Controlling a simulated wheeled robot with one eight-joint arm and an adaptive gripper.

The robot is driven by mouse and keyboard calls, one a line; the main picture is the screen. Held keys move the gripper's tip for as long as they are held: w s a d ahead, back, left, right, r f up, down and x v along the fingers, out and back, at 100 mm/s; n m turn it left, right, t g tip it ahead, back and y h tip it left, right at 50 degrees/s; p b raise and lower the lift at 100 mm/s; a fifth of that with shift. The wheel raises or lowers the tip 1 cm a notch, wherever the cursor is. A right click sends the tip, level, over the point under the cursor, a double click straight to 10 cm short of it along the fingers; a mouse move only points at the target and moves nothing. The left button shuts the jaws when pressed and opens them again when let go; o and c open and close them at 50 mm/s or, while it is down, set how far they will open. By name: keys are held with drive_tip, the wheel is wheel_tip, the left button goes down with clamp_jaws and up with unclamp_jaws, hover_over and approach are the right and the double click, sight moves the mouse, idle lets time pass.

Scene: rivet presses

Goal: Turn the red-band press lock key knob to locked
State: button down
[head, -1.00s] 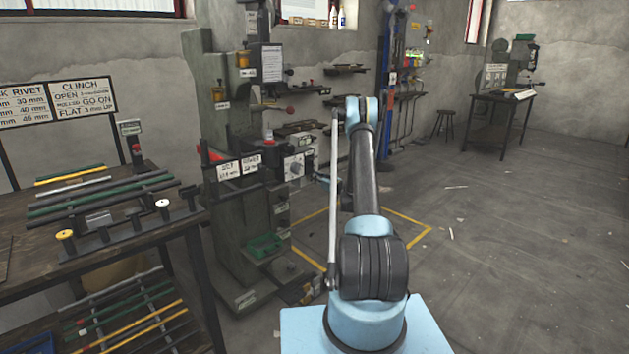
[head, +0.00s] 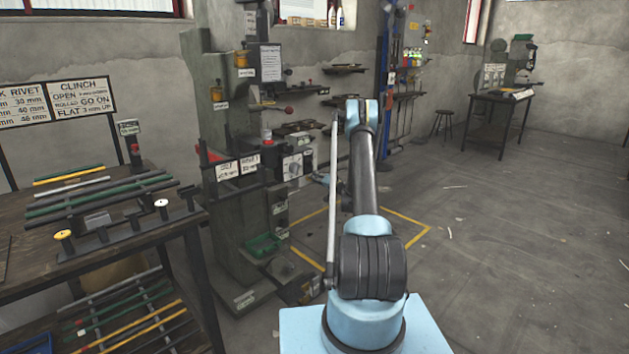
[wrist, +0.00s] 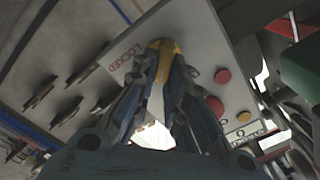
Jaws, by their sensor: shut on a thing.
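My gripper (wrist: 158,62) is shut on the lock key knob (wrist: 166,44), whose yellow top shows between the fingertips in the wrist view. The fingers hide most of the knob, so I cannot tell its exact angle. The knob is on a grey panel (wrist: 203,42), and a red LOCKED label (wrist: 122,60) lies just left of the fingertips. In the head view my gripper (head: 322,179) is small, at the right side of the press (head: 240,215) by its control box (head: 293,166). My arm partly blocks that view.
A rod table (head: 140,232) stands left of the press. Open floor (head: 500,230) lies to the right, with another table (head: 500,97) farther back.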

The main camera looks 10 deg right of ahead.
drive_tip(key=shift+w+d+f+m, duration=0.1)
drive_tip(key=shift+d+f+m, duration=0.1)
drive_tip(key=shift+m, duration=1.1)
drive_tip(key=shift+w+d+f+m, duration=0.1)
drive_tip(key=shift+f+m, duration=0.05)
drive_tip(key=shift+m, duration=1.15)
drive_tip(key=shift+d+f+m, duration=0.1)
drive_tip(key=shift+f+m, duration=0.1)
drive_tip(key=shift+m, duration=1.1)
drive_tip(key=c, duration=1.6)
unclamp_jaws()
drive_tip(key=shift+a, duration=0.1)
drive_tip(key=shift+s, duration=0.15)
drive_tip(key=v, duration=1.2)
drive_tip(key=shift+f, duration=0.15)
